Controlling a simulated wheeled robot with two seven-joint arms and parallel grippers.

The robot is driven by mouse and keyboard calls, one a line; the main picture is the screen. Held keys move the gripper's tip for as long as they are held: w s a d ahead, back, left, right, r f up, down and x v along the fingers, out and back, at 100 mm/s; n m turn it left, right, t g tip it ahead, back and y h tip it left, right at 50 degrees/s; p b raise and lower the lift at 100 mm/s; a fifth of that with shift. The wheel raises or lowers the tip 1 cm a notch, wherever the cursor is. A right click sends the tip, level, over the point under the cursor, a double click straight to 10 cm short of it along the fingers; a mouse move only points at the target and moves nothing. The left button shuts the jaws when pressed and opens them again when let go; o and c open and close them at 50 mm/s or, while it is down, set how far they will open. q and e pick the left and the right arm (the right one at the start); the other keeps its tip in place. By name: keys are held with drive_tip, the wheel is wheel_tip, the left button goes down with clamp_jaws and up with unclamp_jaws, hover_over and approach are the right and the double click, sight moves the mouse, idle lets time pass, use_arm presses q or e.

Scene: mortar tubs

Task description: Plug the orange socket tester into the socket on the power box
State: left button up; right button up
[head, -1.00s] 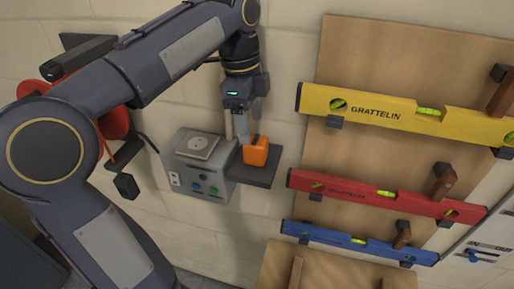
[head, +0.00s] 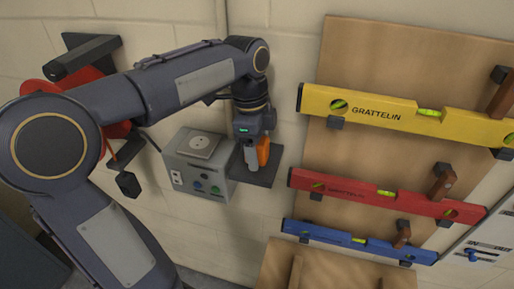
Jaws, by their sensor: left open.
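The orange socket tester (head: 263,152) stands on the dark shelf (head: 262,178) at the right side of the power box. My left gripper (head: 252,164) is open and reaches down at the tester, its fingers hiding the tester's left part. I cannot tell whether the fingers touch it. The grey power box (head: 190,182) is on the wall to the left, with the round socket (head: 200,143) on a plate on its top face, empty. My right gripper is not in view.
A wooden board to the right carries a yellow level (head: 400,113), a red level (head: 385,194) and a blue level (head: 358,242). A black and red wall fixture (head: 90,55) is at the upper left. The socket's top is clear.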

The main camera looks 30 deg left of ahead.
use_arm(q)
drive_tip(key=c, duration=1)
drive_tip(key=shift+r, duration=0.15)
drive_tip(key=shift+r, duration=0.3)
wheel_tip(320, 180, up, 2)
drive_tip(key=shift+r, duration=0.1)
drive_tip(key=s+d+r+b, duration=0.1)
drive_tip(key=s+d+r, duration=0.1)
drive_tip(key=s+r, duration=0.3)
drive_tip(key=s+d+r+b, duration=0.1)
drive_tip(key=s+d+r, duration=0.1)
drive_tip(key=s+r, duration=0.3)
drive_tip(key=s, duration=0.3)
drive_tip(key=shift+s+d, duration=0.15)
drive_tip(key=shift+d, duration=0.15)
